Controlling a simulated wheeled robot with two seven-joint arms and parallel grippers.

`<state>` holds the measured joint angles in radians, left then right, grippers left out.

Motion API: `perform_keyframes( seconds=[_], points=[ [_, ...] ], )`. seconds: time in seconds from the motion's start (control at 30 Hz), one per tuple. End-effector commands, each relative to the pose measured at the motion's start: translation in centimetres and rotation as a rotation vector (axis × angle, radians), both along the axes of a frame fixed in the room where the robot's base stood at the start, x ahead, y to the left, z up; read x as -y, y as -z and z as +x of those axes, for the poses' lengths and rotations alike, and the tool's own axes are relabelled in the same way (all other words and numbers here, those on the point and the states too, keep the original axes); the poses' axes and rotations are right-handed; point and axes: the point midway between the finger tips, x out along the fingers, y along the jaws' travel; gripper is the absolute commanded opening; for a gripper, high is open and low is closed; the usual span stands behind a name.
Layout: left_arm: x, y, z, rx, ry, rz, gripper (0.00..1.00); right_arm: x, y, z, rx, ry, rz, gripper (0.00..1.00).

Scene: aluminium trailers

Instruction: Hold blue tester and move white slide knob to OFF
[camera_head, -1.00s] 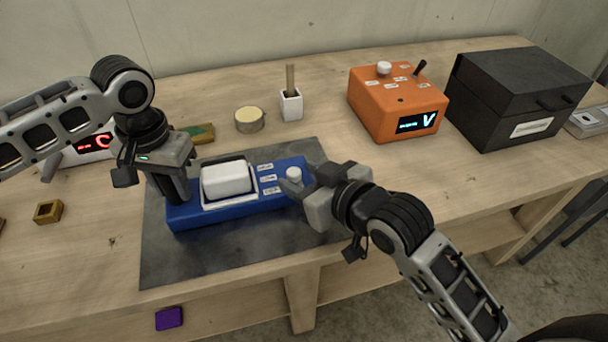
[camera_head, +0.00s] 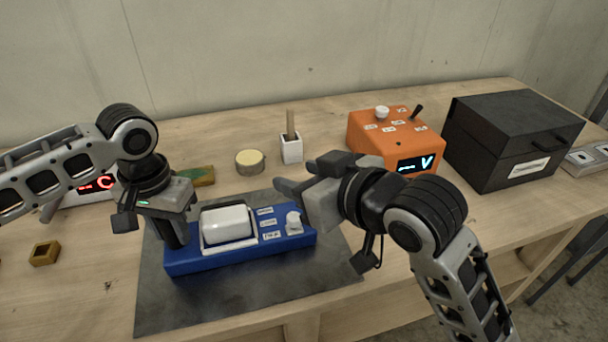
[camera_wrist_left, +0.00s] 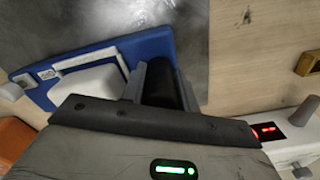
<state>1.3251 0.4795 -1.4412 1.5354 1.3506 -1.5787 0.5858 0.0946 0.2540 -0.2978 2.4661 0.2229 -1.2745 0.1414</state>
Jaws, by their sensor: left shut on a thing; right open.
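The blue tester (camera_head: 240,257) lies on a dark grey mat, with a large white block on its left and middle and a column of small labels. It also shows in the left wrist view (camera_wrist_left: 148,47). The white slide knob (camera_head: 294,222) stands at the tester's right end, beside the labels. My left gripper (camera_head: 174,238) is shut on the tester's left end; its fingers also show in the left wrist view (camera_wrist_left: 160,85). My right gripper (camera_head: 298,184) is open and empty, above and behind the knob, apart from it.
The grey mat (camera_head: 200,310) has bare room in front. Behind stand a cream-topped round tin (camera_head: 250,162), a white cup (camera_head: 291,150) with a wooden handle, an orange meter (camera_head: 375,150) and a black box (camera_head: 505,140). A small brass block (camera_head: 44,253) lies at left.

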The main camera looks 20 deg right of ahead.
Motion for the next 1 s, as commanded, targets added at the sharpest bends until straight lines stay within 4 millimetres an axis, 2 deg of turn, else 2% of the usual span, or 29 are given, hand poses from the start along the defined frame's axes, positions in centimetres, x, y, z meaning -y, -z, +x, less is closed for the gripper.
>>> perform_keyframes(
  seconds=[0.17,0.2,0.3,0.67,0.77,1.0],
  points=[
    [0.0,0.0,-0.1,-0.001,0.004,0.0,0.0,0.0,0.0,0.0,0.0,0.0,0.001,0.45],
    [0.0,0.0,-0.1,-0.001,0.004,0.0,0.33,0.0,0.0,0.0,0.0,0.0,0.001,0.45],
    [0.0,0.0,-0.1,-0.001,0.003,0.0,0.56,0.0,0.0,0.0,0.0,0.0,0.001,0.45],
    [0.1,-0.6,0.0,0.001,0.001,0.0,0.56,0.0,0.1,0.0,-0.001,0.0,0.0,0.45],
    [0.1,-2.0,0.0,0.002,0.001,-0.002,0.56,0.0,0.1,0.0,-0.001,0.0,0.0,0.45],
    [0.1,-7.2,0.0,0.003,0.002,-0.003,0.56,0.0,0.1,0.0,0.0,0.0,0.0,0.45]
  ],
)
